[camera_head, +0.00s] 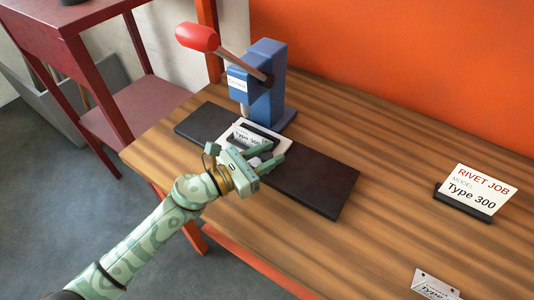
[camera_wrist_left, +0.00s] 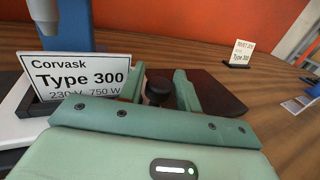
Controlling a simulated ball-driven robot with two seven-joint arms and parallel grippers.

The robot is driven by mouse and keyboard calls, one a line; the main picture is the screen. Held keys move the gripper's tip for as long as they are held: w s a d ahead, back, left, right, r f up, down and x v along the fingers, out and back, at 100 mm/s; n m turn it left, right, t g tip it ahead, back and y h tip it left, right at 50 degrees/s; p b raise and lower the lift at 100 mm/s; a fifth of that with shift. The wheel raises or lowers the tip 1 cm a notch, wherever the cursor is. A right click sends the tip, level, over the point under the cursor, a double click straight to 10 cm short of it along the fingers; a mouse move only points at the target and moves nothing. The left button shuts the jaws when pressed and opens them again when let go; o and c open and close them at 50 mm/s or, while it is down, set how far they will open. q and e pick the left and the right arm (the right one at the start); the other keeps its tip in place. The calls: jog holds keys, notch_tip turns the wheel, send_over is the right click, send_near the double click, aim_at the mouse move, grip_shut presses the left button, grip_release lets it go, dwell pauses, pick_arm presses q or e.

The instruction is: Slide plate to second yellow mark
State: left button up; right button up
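The white plate (camera_head: 280,148) lies on the dark slide board (camera_head: 318,187), beneath the blue press. A label reading "Corvask Type 300, 230 V, 750 W" (camera_wrist_left: 80,78) stands on it. A black knob (camera_wrist_left: 158,91) shows between the left fingers in the wrist view. My left gripper (camera_head: 276,154) is at the plate's near right side, its fingers spread around the knob, with what look like narrow gaps on both sides. I cannot make out yellow marks; the plate and my gripper cover part of the board. My right gripper is out of view.
The blue press (camera_head: 267,85), with a red-handled lever (camera_head: 198,37), rises behind the plate. A "Rivet job, Model Type 300" card (camera_head: 475,192) stands at the right in a black holder. Another label plate (camera_head: 435,286) lies near the front right. The board's right part is clear.

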aim_at(253, 140)
pick_arm(q)
grip_shut()
jog(key=w+a+b, duration=0.2)
jog(key=a, duration=0.1)
jog(key=w+a+b, duration=0.1)
jog(key=a, duration=0.1)
jog(key=shift+w+f, duration=0.2)
jog(key=shift+w+a+r, duration=0.1)
jog(key=shift+a+r, duration=0.05)
jog(key=shift+r, duration=0.1)
grip_release()
jog(key=shift+a, duration=0.1)
